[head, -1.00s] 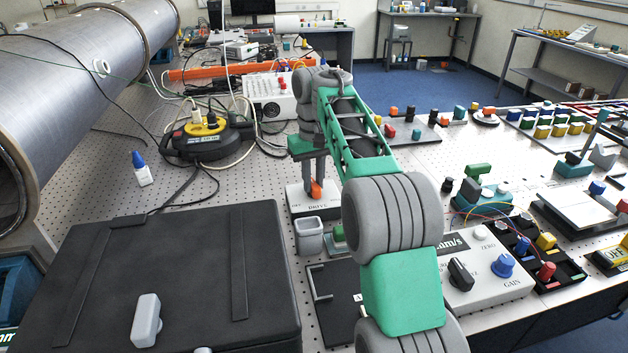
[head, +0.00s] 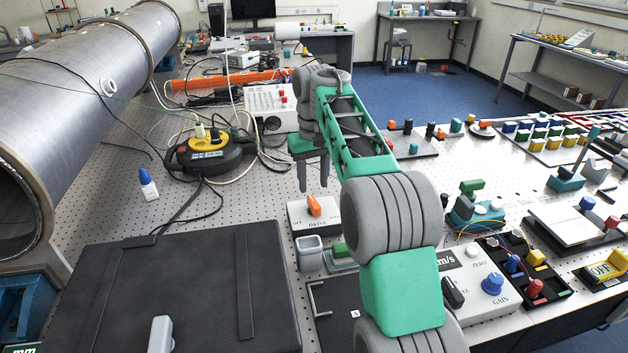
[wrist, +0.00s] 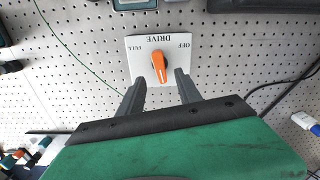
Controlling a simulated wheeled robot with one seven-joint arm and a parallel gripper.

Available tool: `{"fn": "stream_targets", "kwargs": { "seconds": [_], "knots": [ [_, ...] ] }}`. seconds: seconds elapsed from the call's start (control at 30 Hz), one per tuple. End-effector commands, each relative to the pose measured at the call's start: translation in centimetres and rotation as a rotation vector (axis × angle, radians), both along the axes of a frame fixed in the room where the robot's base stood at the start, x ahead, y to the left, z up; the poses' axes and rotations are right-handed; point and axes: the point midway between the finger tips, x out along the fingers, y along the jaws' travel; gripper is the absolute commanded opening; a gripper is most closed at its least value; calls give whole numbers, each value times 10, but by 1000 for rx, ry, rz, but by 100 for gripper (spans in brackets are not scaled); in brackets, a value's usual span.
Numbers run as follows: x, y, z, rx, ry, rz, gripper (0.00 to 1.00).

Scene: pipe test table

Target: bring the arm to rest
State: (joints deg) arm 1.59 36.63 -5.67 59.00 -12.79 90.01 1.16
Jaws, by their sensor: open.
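My gripper (head: 313,190) hangs open and empty from my outstretched green and grey arm, above the white DRIVE box (head: 296,214). The orange knob (head: 314,205) on that box shows just below the fingertips. In the wrist view the two grey fingers (wrist: 159,86) stand apart, and the orange knob (wrist: 158,67) appears beyond them, clear of both. The knob sits between the OFF and FULL marks on the white plate (wrist: 139,72). My arm hides part of the table behind it.
A grey cup (head: 309,254) stands just in front of the DRIVE box. A black case (head: 190,290) fills the front left. A yellow and black cable reel (head: 207,152) with loose cables lies to the left. The grey GAIN box (head: 480,290) is close to the right of my arm.

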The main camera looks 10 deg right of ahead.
Motion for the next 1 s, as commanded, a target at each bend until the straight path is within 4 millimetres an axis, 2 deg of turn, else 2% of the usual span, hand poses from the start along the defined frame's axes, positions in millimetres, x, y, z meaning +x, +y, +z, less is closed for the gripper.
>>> {"fn": "stream_targets", "kwargs": {
  "seconds": [0.03, 0.1, 0.43, 0.57, 0.67, 0.77, 0.87, 1.0],
  "knots": [
    [0, 0, 15, 0, 1, 0, 41],
    [0, 0, 18, 0, 2, -1, 41],
    [-1, 0, 17, 0, -2, -2, 41],
    [-21, 4, 28, 10, -29, -13, 41],
    [-56, 9, 36, 24, -70, -35, 41],
    [-101, 12, 34, 34, -117, -61, 41],
    [-149, 13, 23, 40, -166, -88, 41],
    [-218, 10, -11, 37, -232, -122, 41]
  ]
}}
